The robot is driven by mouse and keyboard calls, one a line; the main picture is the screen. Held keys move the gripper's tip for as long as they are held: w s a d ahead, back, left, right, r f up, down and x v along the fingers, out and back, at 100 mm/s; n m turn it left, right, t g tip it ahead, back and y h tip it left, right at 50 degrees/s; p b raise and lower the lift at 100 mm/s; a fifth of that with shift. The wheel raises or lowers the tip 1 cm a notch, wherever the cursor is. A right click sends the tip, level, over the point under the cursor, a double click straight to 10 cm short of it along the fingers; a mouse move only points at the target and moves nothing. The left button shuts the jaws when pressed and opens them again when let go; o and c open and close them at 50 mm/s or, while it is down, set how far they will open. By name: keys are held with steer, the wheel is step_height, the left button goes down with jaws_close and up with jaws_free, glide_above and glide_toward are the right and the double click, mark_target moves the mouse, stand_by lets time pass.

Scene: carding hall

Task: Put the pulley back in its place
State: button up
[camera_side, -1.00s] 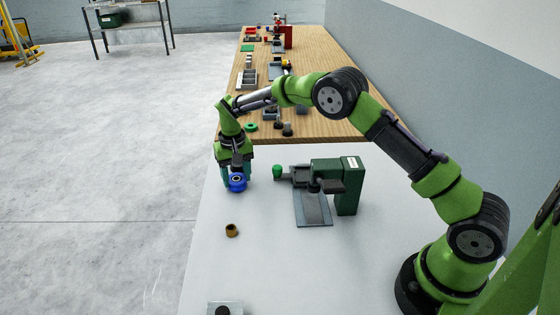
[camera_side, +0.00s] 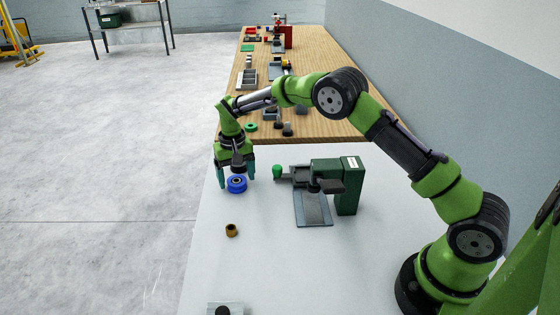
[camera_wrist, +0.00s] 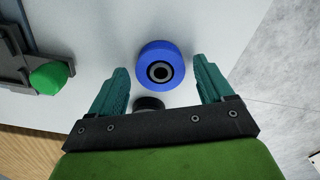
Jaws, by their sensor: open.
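A blue pulley (camera_side: 237,185) with a dark-ringed centre bore lies on the white table near its left edge. It also shows in the wrist view (camera_wrist: 157,54). My gripper (camera_side: 235,174) is just above and behind it, pointing down. In the wrist view its teal fingers (camera_wrist: 160,66) are spread, one on each side of the pulley, with gaps between, and nothing is held. A small plate with a dark round piece (camera_side: 222,309) is cut off at the bottom edge of the side view. I cannot tell whether it is the pulley's place.
A brass bushing (camera_side: 232,231) stands in front of the pulley. A green machine (camera_side: 347,187) with a green knob (camera_side: 277,172) and a grey plate (camera_side: 313,209) stands to the right. A wooden bench (camera_side: 300,55) with several parts is behind. Left of the table is floor.

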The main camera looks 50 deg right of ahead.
steer(key=s+r+t, duration=0.1)
steer(key=s+r, duration=0.2)
steer(key=r, duration=0.7)
steer(key=s+r+t, duration=0.1)
steer(key=s+r, duration=0.2)
steer(key=r, duration=0.8)
steer(key=s+r+t+y, duration=0.15)
steer(key=s+r, duration=0.35)
steer(key=s, duration=0.5)
steer(key=s+f+t, duration=0.3)
steer(key=s, duration=1.3)
steer(key=shift+s+n+t, duration=0.15)
steer(key=shift+n+t, duration=0.15)
steer(key=shift+t, duration=0.05)
steer(key=shift+d+y, duration=0.1)
steer(key=shift+y, duration=0.15)
